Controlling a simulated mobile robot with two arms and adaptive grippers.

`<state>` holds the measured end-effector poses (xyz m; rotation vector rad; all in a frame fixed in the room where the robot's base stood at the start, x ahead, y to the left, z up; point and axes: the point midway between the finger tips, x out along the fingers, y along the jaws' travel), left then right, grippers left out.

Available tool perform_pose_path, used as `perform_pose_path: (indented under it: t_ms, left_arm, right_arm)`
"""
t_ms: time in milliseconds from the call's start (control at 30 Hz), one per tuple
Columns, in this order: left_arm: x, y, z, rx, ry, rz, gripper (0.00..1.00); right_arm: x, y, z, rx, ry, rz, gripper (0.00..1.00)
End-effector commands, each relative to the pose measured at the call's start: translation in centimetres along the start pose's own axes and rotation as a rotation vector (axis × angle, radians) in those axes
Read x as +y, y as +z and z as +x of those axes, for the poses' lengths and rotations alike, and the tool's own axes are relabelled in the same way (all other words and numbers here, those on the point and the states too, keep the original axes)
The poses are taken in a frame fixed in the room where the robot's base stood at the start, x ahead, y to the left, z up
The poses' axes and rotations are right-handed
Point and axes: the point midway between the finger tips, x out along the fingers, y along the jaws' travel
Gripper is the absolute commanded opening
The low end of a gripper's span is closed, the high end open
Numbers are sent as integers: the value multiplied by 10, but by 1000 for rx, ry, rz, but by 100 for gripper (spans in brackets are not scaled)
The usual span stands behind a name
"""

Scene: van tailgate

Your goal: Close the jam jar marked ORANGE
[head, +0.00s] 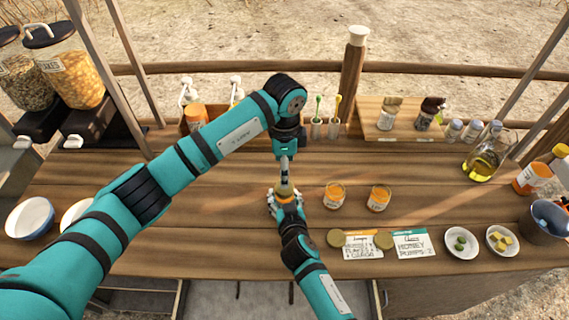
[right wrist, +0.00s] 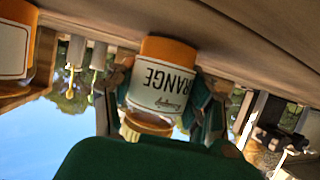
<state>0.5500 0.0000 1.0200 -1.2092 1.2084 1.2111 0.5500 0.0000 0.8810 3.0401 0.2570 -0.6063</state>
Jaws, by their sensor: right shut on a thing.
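The jam jar marked ORANGE (right wrist: 160,85) shows inverted in the right wrist view, with its label readable and orange content. A gold lid (right wrist: 146,124) is at its mouth; I cannot tell if it is seated or tightened. My right gripper (head: 286,202) is shut around the jar's sides at the middle of the counter. In the head view the gold lid (head: 285,188) shows above that gripper. My left gripper (head: 285,176) points straight down just over the lid. Its fingers are seen edge-on, so their opening and any contact with the lid are unclear.
Two open orange jars (head: 334,195) (head: 379,199) stand to the right. Two gold lids (head: 336,238) (head: 384,241) lie by the cards (head: 413,243) in front. Small bowls (head: 461,242) and an oil jug (head: 487,160) are farther right. The counter left of my grippers is largely clear.

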Motion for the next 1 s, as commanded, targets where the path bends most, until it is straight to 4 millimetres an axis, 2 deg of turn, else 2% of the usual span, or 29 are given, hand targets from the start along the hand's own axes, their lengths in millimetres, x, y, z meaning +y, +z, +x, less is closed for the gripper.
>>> perform_pose_path:
  t_ms: [300, 500, 867, 1000]
  left_arm:
    - [1, 0, 49, -1, 3, 1, 67]
    - [0, 0, 68, -1, 1, 0, 67]
    - [0, 0, 72, 0, 0, 1, 67]
    - [0, 0, 72, 0, 0, 1, 49]
  right_arm:
    - [0, -1, 0, 2, -1, 0, 0]
    - [0, -1, 0, 2, -1, 0, 0]
    - [0, -1, 0, 2, -1, 0, 0]
    - [0, -1, 0, 2, -1, 0, 0]
